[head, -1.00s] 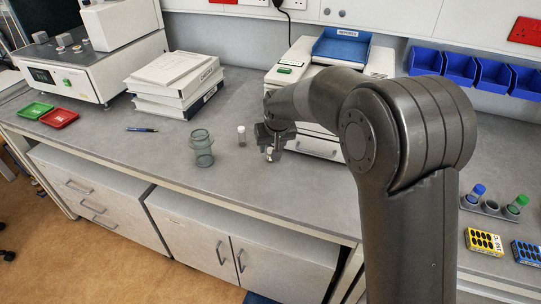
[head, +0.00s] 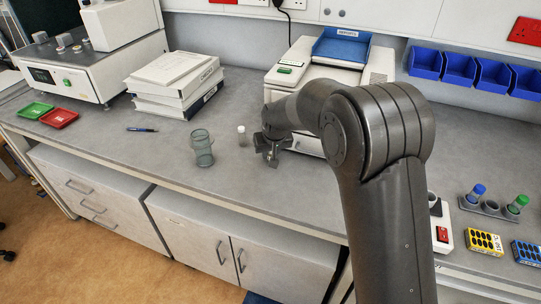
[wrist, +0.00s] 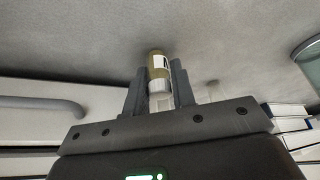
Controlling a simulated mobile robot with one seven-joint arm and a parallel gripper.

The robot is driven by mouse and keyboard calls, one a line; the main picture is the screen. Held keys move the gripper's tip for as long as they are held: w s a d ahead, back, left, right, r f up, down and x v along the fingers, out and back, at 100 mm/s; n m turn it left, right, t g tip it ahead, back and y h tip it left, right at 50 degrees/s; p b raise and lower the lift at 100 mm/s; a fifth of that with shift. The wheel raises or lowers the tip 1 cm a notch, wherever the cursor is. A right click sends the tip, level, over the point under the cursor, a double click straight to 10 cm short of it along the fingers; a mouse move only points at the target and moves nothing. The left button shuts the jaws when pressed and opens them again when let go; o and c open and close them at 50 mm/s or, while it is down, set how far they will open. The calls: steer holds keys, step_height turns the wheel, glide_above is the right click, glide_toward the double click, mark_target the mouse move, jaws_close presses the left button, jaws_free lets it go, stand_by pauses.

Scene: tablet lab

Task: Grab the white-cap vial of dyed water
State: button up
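A vial with a white cap, a pale label and yellowish-brown contents (wrist: 158,66) is between the two fingers of my gripper (wrist: 160,84) in the wrist view. Its cap end is nearer the wrist. The fingers flank it closely on both sides; I cannot tell whether they touch it. In the head view my gripper (head: 271,158) is low over the bench, and the vial there is mostly hidden by it. A second white-capped vial (head: 241,136), looking clear or pale, stands just left of my gripper.
A greenish glass jar (head: 202,148) stands left of the vials. A white machine with a blue tray (head: 341,47) is close behind my gripper. A stack of binders (head: 176,82) and a pen (head: 142,129) are farther left. The bench front is clear.

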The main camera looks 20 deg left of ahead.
jaws_close()
